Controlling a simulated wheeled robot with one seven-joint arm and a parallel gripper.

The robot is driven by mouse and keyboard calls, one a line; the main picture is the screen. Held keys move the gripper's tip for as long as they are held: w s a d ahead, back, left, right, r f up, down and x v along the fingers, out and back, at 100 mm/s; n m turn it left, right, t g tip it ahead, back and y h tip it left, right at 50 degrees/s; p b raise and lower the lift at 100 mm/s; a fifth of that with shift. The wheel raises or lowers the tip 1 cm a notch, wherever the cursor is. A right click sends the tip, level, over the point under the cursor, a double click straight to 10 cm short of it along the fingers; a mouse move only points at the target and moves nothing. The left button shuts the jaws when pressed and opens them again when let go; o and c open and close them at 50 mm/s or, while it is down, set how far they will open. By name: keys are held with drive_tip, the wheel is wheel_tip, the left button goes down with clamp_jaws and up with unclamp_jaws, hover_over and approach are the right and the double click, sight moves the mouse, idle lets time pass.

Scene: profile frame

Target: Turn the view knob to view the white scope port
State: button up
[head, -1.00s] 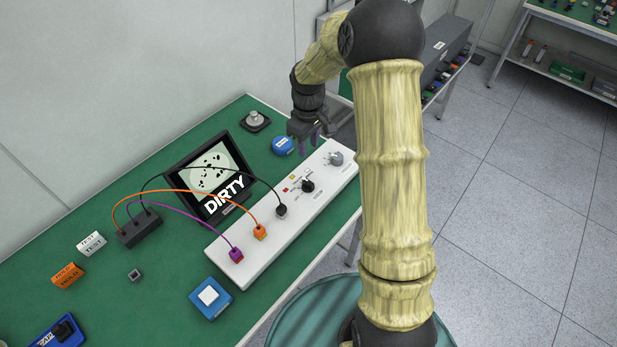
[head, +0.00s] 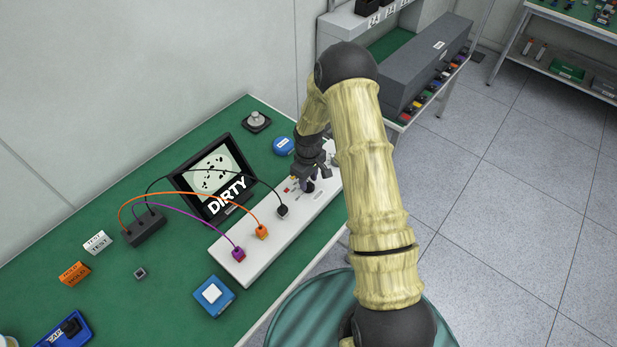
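The long white panel (head: 262,262) lies on the green bench. Purple (head: 239,254), orange (head: 262,231) and black (head: 282,209) plugs stand in it. Small coloured marks, one of them red (head: 286,190), sit near the black knob, which is now mostly hidden under my gripper. My gripper (head: 309,187) points down at the knob's place; whether its fingers touch or grip the knob cannot be seen. The screen (head: 213,178) shows a pale disc with black specks and the word DIRTY. Which port the knob points to is hidden.
A dark box (head: 145,229) feeds the cables arching to the panel. A blue block with a white top (head: 213,293) lies in front, and a round blue item (head: 283,145) behind. TEST (head: 97,242) and HOLD (head: 75,273) blocks stand at left. A grey machine (head: 428,65) is beyond my arm.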

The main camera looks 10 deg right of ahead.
drive_tip(key=shift+f, duration=0.1)
clamp_jaws()
drive_tip(key=shift+m+b, duration=0.35)
drive_tip(key=shift+m, duration=0.15)
drive_tip(key=m+b, duration=0.2)
drive_tip(key=m, duration=0.1)
drive_tip(key=m+b, duration=0.1)
drive_tip(key=m, duration=0.4)
drive_tip(key=shift+w, duration=0.1)
idle(0.4)
unclamp_jaws()
